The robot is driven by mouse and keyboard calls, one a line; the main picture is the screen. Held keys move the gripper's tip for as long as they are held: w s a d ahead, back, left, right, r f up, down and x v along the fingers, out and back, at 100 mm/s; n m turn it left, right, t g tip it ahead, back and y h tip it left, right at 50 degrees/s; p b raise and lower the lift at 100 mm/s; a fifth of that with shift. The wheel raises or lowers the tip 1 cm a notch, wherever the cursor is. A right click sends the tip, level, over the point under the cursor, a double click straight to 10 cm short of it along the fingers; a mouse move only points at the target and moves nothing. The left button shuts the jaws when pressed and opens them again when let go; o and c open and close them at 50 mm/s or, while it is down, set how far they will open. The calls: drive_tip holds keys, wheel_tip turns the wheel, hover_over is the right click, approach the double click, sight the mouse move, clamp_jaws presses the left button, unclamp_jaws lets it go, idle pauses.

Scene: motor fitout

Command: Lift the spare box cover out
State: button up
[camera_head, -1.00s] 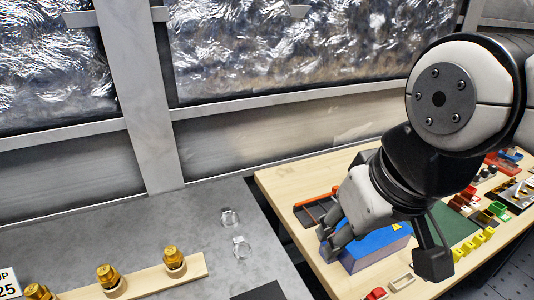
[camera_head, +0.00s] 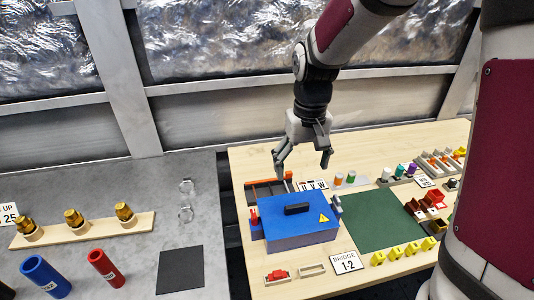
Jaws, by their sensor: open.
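A blue box (camera_head: 290,232) with a yellow warning triangle and a black handle (camera_head: 297,209) on top stands on the wooden table. Its blue top (camera_head: 272,213) looks like a cover; I cannot tell whether this is the spare cover. My gripper (camera_head: 303,168) points down with its fingers apart, above the back edge of the box. It is open and nothing shows between its fingers. The fingers hide part of the dark tray (camera_head: 262,190) behind the box.
A green mat (camera_head: 378,220) lies right of the box. Small yellow blocks (camera_head: 410,250) and a "BRIDGE 1-2" card (camera_head: 346,262) are in front. A grey table (camera_head: 130,265) on the left bears brass fittings (camera_head: 75,219) and red and blue cylinders (camera_head: 103,267). A gap separates the tables.

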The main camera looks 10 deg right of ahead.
wheel_tip(320, 180, down, 3)
drive_tip(key=w, duration=0.1)
drive_tip(key=p, duration=0.1)
hover_over(297, 205)
wheel_tip(297, 205, down, 8)
drive_tip(key=shift+s+a+r, duration=0.1)
drive_tip(key=shift+s+a, duration=0.05)
drive_tip(key=shift+f+p, duration=0.5)
drive_tip(key=shift+f, duration=2.15)
drive_tip(key=c, duration=1.6)
